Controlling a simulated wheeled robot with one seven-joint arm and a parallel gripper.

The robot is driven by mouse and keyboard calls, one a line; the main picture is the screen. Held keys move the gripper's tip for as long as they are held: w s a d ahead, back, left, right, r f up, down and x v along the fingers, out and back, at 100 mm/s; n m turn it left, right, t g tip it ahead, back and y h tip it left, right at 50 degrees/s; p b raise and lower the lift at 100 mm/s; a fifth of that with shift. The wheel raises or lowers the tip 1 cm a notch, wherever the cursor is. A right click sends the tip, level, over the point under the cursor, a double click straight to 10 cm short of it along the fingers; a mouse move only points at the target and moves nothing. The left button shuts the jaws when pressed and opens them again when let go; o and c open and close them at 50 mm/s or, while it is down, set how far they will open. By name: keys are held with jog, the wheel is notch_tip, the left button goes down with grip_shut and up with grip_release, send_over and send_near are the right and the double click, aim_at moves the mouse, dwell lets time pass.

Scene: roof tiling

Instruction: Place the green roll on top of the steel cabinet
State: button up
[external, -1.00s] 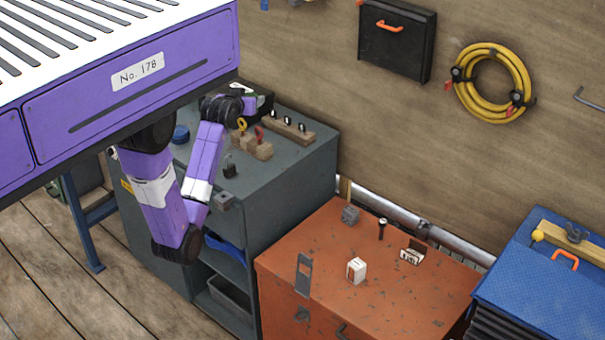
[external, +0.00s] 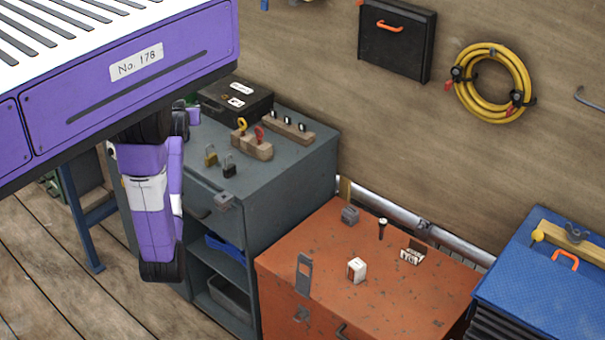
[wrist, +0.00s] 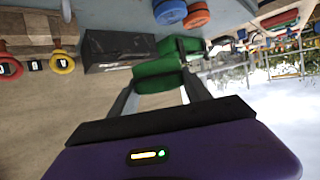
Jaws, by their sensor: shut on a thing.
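My gripper (wrist: 160,88) is shut on a green roll (wrist: 158,66), which shows between the two fingers in the wrist view. Another green piece (wrist: 182,45) shows just beyond it; I cannot tell whether it is part of the same roll. In the external view a bit of green (external: 191,115) shows beside my arm, at the left end of the grey steel cabinet (external: 290,185). My fingers are hidden there by my arm and body. I cannot tell whether the roll touches the cabinet top.
The cabinet top carries a black case (external: 236,100), wooden blocks with keys (external: 252,147) and padlocks (external: 229,168). The wrist view shows a blue roll (wrist: 170,12) and an orange-red roll (wrist: 197,15). A rusty orange chest (external: 390,285) stands to the right.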

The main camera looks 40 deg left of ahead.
notch_tip(320, 180, down, 12)
jog(key=shift+f+b, duration=0.2)
jog(key=shift+b, duration=0.15)
jog(key=shift+f, duration=0.2)
jog(key=o, duration=1.2)
jog(key=shift+r, duration=0.25)
jog(key=v, duration=1.2)
jog(key=shift+b, duration=0.3)
